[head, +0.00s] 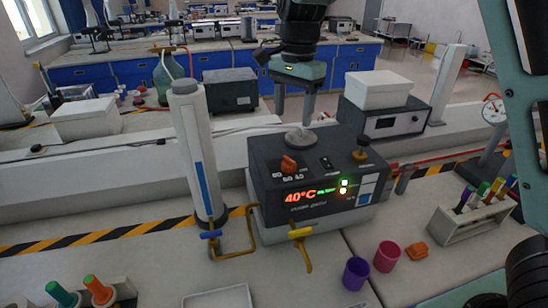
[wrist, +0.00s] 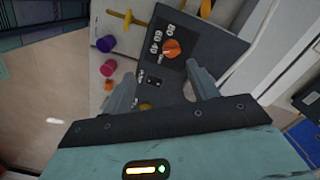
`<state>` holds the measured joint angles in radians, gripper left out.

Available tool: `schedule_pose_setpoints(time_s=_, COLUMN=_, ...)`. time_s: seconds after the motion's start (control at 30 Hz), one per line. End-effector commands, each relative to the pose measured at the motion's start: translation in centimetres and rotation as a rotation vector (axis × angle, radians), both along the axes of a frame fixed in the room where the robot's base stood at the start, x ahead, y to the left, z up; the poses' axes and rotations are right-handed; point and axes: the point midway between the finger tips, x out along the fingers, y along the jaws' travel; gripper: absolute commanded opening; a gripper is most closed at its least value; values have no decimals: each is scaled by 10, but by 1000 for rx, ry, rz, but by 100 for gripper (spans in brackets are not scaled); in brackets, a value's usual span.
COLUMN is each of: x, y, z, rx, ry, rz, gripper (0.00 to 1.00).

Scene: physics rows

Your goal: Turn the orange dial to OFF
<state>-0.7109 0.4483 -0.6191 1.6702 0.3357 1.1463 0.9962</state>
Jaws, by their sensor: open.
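The orange dial (head: 288,164) sits on the sloped top of a dark grey heating unit (head: 262,180), left of a small black switch (head: 326,162). White number marks ring part of it; which mark it points to is unclear. The unit's display (head: 300,196) reads 40°C in orange. The dial also shows in the wrist view (wrist: 171,49), beyond my fingertips and apart from them. My gripper (head: 295,106) is open and empty, above and behind the unit. In the wrist view its fingers (wrist: 160,74) are spread wide. No OFF mark is readable.
A white column (head: 193,150) stands left of the unit, with yellow-handled valve piping (head: 300,233) in front. Purple (head: 356,273) and pink (head: 387,256) cups and a test-tube rack (head: 475,222) stand to the right. A black box with a white top (head: 388,120) is behind right.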

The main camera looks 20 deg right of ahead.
Motion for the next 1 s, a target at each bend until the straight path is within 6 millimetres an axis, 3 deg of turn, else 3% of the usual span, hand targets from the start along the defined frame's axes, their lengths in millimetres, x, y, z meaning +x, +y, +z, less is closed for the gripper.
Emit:
schedule_pose_setpoints(time_s=0.03, x=12, y=-5, z=7, rx=-22, ry=-11, rz=-58, gripper=59)
schedule_pose_setpoints(time_s=0.17, x=25, y=-12, z=16, rx=-47, ry=-25, rz=-149, gripper=59)
schedule_pose_setpoints(time_s=0.33, x=27, y=-14, z=7, rx=-52, ry=-24, rz=-167, gripper=59)
schedule_pose_setpoints(time_s=1.0, x=26, y=-15, z=-124, rx=-52, ry=-24, rz=-164, gripper=59)
